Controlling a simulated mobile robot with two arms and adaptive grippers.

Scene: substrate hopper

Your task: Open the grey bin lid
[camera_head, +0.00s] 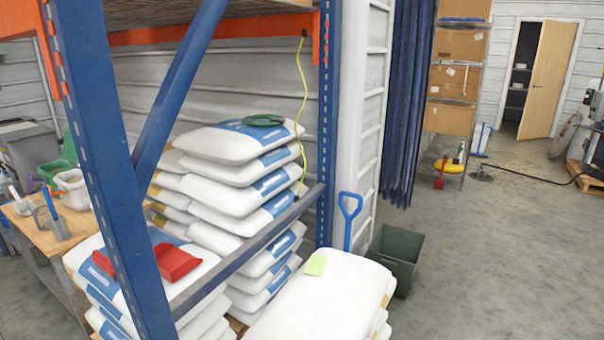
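A grey bin (36,150) stands at the far left edge of the head view, behind a wooden workbench. A darker lid-like top (18,128) lies over it and looks shut, but it is small and cut off by the picture edge. I cannot tell for sure that this is the lid. A dark grey-green bin (402,247) with an open top and no visible lid stands on the floor right of the rack. Neither of my grippers is in view.
A blue and orange rack (105,150) holding stacked white sacks (235,141) fills the left and middle. More sacks (325,300) stand in front. The workbench (30,227) carries pots.

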